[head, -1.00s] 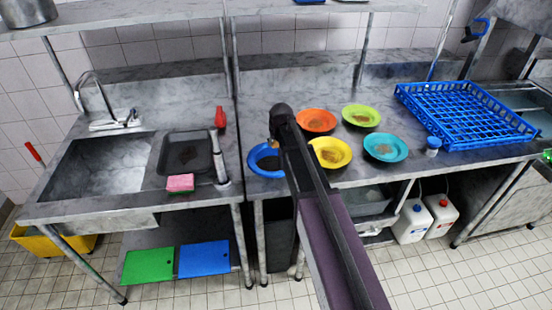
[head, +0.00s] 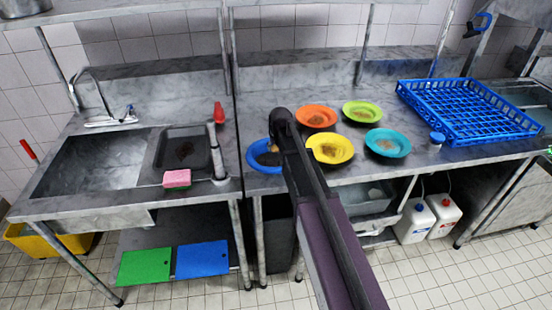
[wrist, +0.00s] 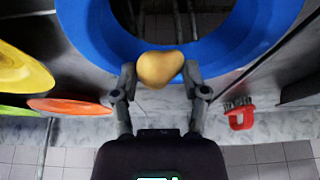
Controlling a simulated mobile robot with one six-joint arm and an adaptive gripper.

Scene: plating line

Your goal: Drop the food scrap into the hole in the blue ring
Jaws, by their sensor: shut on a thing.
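My gripper (wrist: 160,78) is shut on a yellowish, rounded food scrap (wrist: 160,68), which shows between the two fingertips in the wrist view. The blue ring (wrist: 85,25) lies beyond the scrap in that view, with its dark hole (wrist: 185,18) at the top of the picture. In the head view the blue ring (head: 254,161) is set in the counter, left of my arm, which hides part of it. A small bit of the scrap (head: 276,147) shows beside my arm over the ring. The scrap appears near the hole's edge; its height above the ring is hard to tell.
Orange (head: 304,123), green (head: 349,109), yellow (head: 314,142) and turquoise (head: 373,148) plates with food stand right of my arm. A blue rack (head: 450,130) is at the right.

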